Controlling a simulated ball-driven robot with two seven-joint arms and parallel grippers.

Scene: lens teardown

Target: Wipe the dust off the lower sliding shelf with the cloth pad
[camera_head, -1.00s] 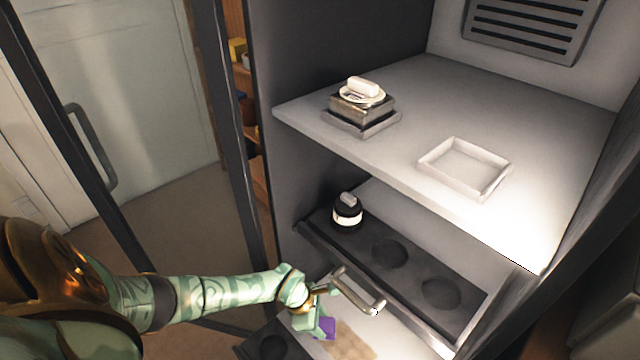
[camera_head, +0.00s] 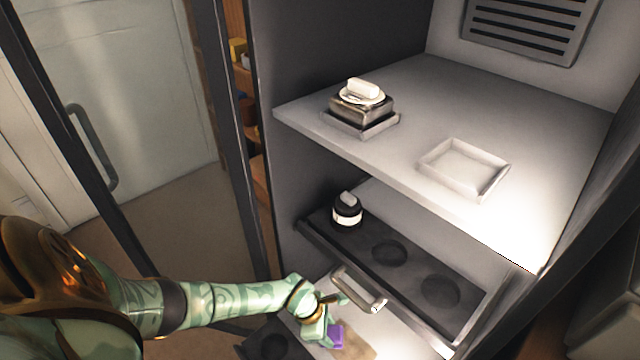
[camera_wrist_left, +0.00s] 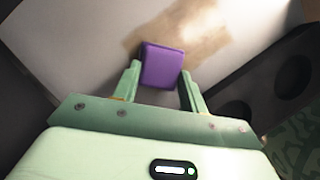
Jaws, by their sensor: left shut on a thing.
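The lower sliding shelf (camera_head: 407,344) is a pale board at the bottom of the cabinet; it also shows in the left wrist view (camera_wrist_left: 75,45). A brown dust patch (camera_head: 362,349) lies on it, and in the left wrist view the dust (camera_wrist_left: 205,42) spreads around the far side of the pad. My left gripper (camera_head: 326,330) is shut on the purple cloth pad (camera_head: 337,336). In the left wrist view the pad (camera_wrist_left: 161,66) sits between the two fingers (camera_wrist_left: 160,79), over the near edge of the dust. I cannot tell whether it touches the shelf. My right gripper is not in view.
A metal handle (camera_head: 358,290) stands close above my left gripper. The upper shelf (camera_head: 400,110) holds a small stacked object (camera_head: 361,103) and an empty white tray (camera_head: 463,168).

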